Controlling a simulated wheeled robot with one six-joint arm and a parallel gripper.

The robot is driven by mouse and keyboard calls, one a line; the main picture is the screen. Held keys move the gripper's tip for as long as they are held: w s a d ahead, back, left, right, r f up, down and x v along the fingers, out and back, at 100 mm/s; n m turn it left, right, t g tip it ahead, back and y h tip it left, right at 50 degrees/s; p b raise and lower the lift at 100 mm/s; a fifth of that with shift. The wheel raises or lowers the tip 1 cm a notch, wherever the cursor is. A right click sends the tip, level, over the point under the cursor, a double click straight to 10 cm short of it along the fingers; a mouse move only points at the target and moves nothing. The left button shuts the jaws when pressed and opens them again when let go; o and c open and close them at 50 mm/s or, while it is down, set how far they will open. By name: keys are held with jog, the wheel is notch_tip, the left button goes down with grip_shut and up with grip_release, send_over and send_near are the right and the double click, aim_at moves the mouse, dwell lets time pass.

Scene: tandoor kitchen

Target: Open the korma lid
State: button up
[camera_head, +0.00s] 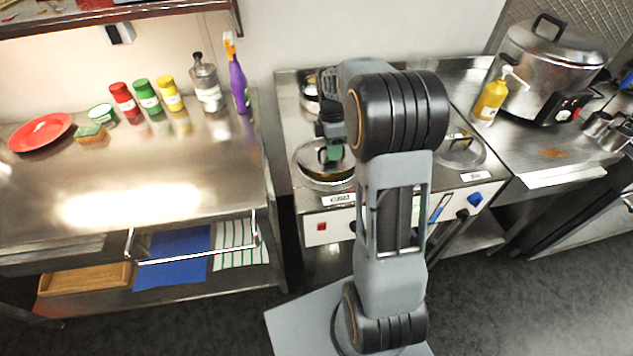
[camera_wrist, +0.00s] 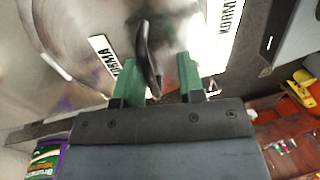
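The korma lid (camera_head: 310,160) is a round metal lid on the front-left well of the counter unit, partly hidden by my arm. In the wrist view its shiny metal surface (camera_wrist: 75,25) fills the upper left, with a white KORMA label (camera_wrist: 105,53). Its black arched handle (camera_wrist: 146,50) stands up from it. My gripper (camera_wrist: 160,68) has green fingertips that are spread apart, one on each side of the handle, with a visible gap on the right. The gripper (camera_head: 331,152) is low over the lid in the head view. The lid appears seated.
Another round lid (camera_head: 460,148) is on the right of the unit, and a further pot (camera_head: 309,90) is behind. A yellow bottle (camera_head: 490,100) and a large steel pot (camera_head: 550,65) stand at right. Spice jars (camera_head: 147,95) and a purple bottle (camera_head: 239,85) stand left.

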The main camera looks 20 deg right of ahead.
notch_tip(320, 180, up, 13)
jog(key=w, duration=0.3)
jog(key=s+a+f+m+t, duration=0.1)
jog(key=s+a+m+t, duration=0.1)
jog(key=s+a+m, duration=0.2)
jog(key=s+a+f+m+t, duration=0.2)
jog(key=s+a+m, duration=0.3)
jog(key=s+m, duration=0.3)
jog(key=shift+s+f+m+t+h, duration=0.3)
jog(key=shift+s+t, duration=0.1)
jog(key=shift+s, duration=1.25)
